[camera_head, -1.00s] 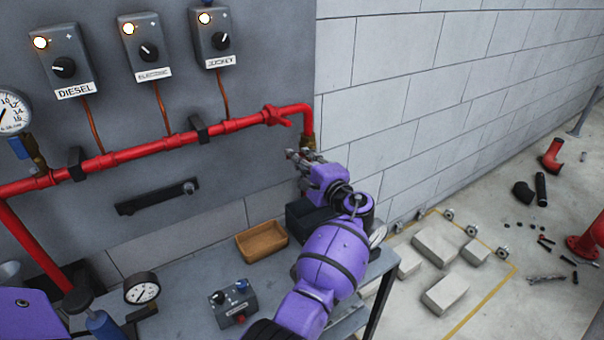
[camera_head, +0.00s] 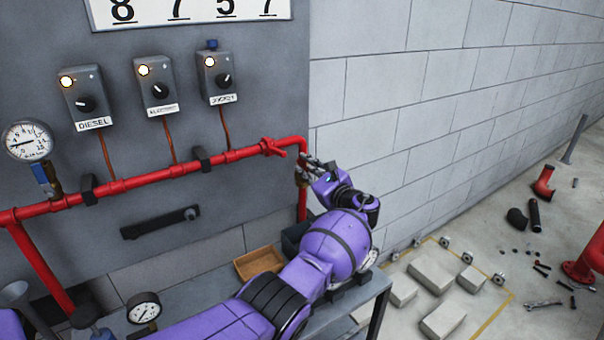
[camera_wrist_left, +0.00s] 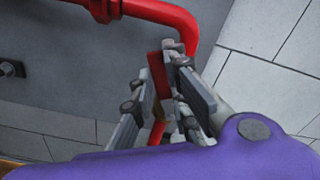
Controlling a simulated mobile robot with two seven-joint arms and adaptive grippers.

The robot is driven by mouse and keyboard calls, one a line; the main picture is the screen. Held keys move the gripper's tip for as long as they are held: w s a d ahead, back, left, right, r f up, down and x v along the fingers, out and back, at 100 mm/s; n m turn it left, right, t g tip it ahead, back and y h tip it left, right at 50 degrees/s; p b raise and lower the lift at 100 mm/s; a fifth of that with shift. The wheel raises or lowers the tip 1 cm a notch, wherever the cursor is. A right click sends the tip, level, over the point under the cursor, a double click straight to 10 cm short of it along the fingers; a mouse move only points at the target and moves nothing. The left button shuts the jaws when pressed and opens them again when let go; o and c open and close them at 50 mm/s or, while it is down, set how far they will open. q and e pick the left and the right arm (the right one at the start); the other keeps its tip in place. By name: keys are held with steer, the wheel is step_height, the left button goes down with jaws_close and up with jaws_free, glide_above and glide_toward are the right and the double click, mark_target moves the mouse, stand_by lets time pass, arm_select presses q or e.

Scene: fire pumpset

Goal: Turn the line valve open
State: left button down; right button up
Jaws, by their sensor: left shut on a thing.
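The red pipe (camera_head: 235,155) runs along the grey panel and bends down at its right end. A brass valve fitting (camera_wrist_left: 172,108) sits on the drop below the bend, partly hidden behind my fingers. My left gripper (camera_head: 312,170) is at this drop; its fingers (camera_wrist_left: 167,85) also show in the left wrist view. They are shut on a flat dark red handle (camera_wrist_left: 158,72), mostly covered by them. A red tee-shaped part (camera_head: 272,147) is on the pipe to the left of the bend. My right gripper is not in view.
Three control boxes, including DIESEL (camera_head: 88,97), and a gauge (camera_head: 28,141) are on the panel. A bench holds a wooden tray (camera_head: 259,262) and another gauge (camera_head: 144,308). Pale blocks (camera_head: 443,320) and loose pipe parts lie on the floor at right.

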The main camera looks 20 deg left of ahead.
arm_select(q)
steer(key=shift+w+d+r+m+b, duration=0.25)
steer(key=shift+w+d+m, duration=0.35)
steer(key=shift+m, duration=0.75)
steer(key=shift+w+d+m+b, duration=0.35)
steer(key=shift+w+m, duration=0.35)
steer(key=shift+m, duration=0.65)
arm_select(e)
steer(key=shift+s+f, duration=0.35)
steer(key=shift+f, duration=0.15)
arm_select(q)
steer(key=shift+d, duration=0.15)
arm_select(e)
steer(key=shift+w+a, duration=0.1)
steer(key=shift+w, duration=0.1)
arm_select(q)
steer(key=c, duration=1.7)
jaws_free()
steer(key=shift+r, duration=0.1)
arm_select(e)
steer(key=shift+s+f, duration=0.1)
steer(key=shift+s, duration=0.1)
arm_select(q)
steer(key=v, duration=1.2)
